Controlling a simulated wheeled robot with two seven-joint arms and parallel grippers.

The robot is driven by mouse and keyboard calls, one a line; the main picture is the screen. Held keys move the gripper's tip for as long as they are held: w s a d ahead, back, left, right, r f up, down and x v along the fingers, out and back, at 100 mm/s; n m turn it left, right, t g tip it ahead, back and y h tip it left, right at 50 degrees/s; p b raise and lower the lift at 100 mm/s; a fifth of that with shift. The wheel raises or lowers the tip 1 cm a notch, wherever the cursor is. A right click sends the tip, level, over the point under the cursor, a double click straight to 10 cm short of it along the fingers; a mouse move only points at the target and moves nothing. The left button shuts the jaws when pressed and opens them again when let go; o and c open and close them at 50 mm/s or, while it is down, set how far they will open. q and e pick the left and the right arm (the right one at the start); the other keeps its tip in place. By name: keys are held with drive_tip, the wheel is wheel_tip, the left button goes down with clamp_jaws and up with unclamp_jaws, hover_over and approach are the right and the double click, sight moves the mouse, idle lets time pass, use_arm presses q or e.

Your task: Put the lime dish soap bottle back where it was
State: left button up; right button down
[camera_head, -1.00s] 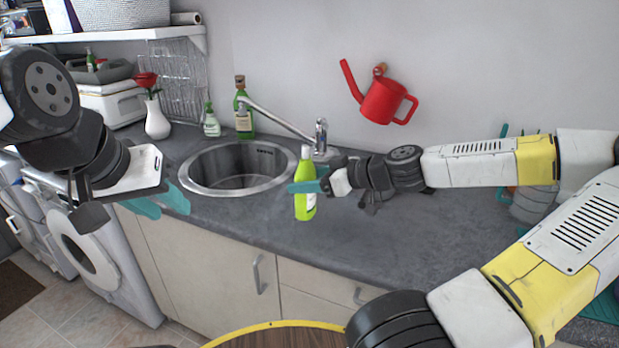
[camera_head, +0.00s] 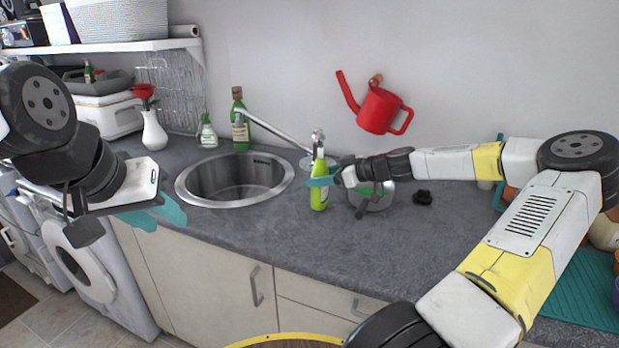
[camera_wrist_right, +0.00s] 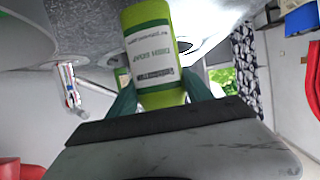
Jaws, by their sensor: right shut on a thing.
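The lime dish soap bottle (camera_head: 319,195) is upright at the right of the sink, in front of the tap. My right gripper (camera_head: 322,181) is shut on it, with its teal fingers around the bottle's body. In the right wrist view the bottle (camera_wrist_right: 150,50) with its "DISH SOAP" label sits between the fingers (camera_wrist_right: 155,95). I cannot tell whether its base touches the counter. My left gripper (camera_head: 165,213) hangs in front of the counter's left part, away from the bottle; its teal fingers overlap, so its opening is unclear.
The round sink (camera_head: 235,199) lies left of the bottle. A green bottle (camera_head: 240,125), soap dispenser (camera_head: 207,133) and vase (camera_head: 154,133) stand behind the sink.

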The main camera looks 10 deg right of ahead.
drive_tip(key=shift+f, duration=0.5)
drive_tip(key=shift+f, duration=0.15)
drive_tip(key=shift+c, duration=2.2)
unclamp_jaws()
